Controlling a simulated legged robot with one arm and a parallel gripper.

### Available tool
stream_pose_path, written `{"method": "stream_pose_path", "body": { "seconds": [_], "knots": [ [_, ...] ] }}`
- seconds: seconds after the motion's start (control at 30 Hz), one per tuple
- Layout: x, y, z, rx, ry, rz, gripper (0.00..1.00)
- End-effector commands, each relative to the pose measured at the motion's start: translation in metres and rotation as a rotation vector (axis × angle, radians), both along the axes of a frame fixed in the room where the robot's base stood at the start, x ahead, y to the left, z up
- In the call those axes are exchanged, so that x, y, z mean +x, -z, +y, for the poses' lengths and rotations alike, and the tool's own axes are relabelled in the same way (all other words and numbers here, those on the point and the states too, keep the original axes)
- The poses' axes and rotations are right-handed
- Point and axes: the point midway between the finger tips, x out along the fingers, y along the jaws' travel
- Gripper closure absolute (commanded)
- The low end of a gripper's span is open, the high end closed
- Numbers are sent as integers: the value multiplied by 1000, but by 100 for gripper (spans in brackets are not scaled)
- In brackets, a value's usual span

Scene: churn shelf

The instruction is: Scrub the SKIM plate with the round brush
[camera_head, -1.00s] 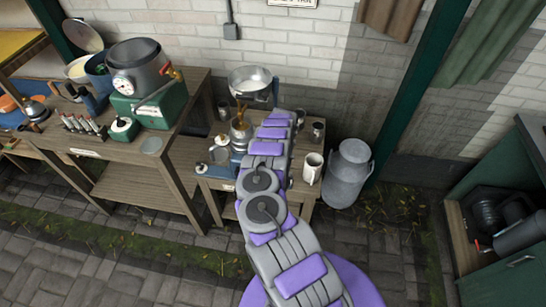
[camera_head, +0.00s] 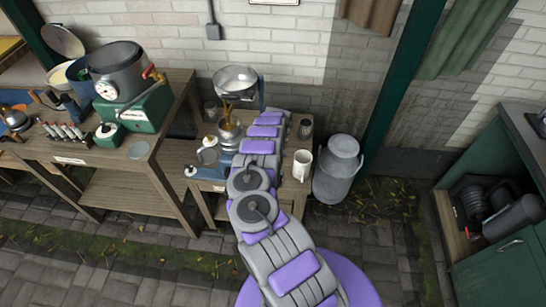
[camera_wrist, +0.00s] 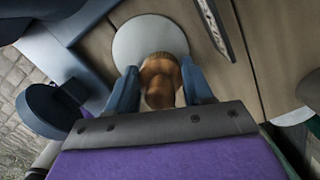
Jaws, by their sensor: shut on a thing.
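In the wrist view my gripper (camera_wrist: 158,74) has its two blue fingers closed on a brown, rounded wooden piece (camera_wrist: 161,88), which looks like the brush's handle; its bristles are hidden. Beyond it lies a pale round disc (camera_wrist: 150,36) on brown boards; I cannot tell whether they touch. A narrow label plate (camera_wrist: 213,26) with unreadable marks lies right of the disc. I cannot tell which of these is the SKIM plate. In the head view my arm reaches over the low bench and hides my gripper.
The low bench carries a metal separator with a bowl (camera_head: 236,80) and a white mug (camera_head: 302,165). A grey milk can (camera_head: 338,170) stands right of it. The left bench holds a large pot (camera_head: 115,66) on a green base (camera_head: 150,110). A green cabinet (camera_head: 500,270) is at right.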

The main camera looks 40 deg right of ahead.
Motion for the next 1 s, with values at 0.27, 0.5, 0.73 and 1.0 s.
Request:
{"method": "stream_pose_path", "body": {
  "seconds": [0.27, 0.5, 0.73, 1.0],
  "knots": [
    [15, 2, 15, 1, -2, 1, 84],
    [22, 2, 21, 3, -2, 3, 84],
    [36, 2, 33, 4, -4, 3, 84],
    [41, 0, 37, 3, -1, 2, 84]
  ]
}}
